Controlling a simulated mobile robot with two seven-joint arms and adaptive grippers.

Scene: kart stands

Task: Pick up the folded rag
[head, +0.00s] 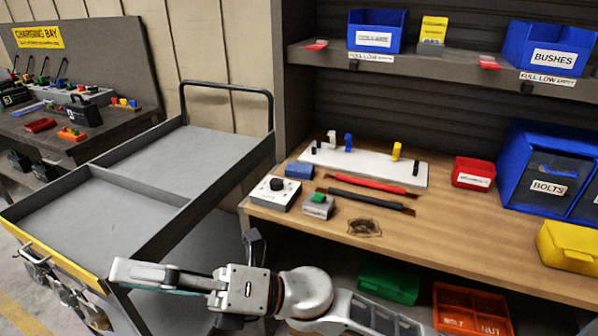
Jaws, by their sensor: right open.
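I cannot make out a folded rag for certain. A small blue block-like item (299,170) lies at the left back of the wooden workbench (460,225); it is too small to tell whether it is folded cloth. My right gripper (190,262) is open and reaches in from the lower right, in front of the bench and beside the grey cart (190,160). I see nothing held in it. It is nearer to me than the blue item and apart from it. My left gripper is not in view.
A grey control box (273,193), a small box with a green top (318,205), a white board (365,165) and red and black tools crowd the bench's left half. A red bin (473,173) and blue bins stand right. The cart's trays are bare.

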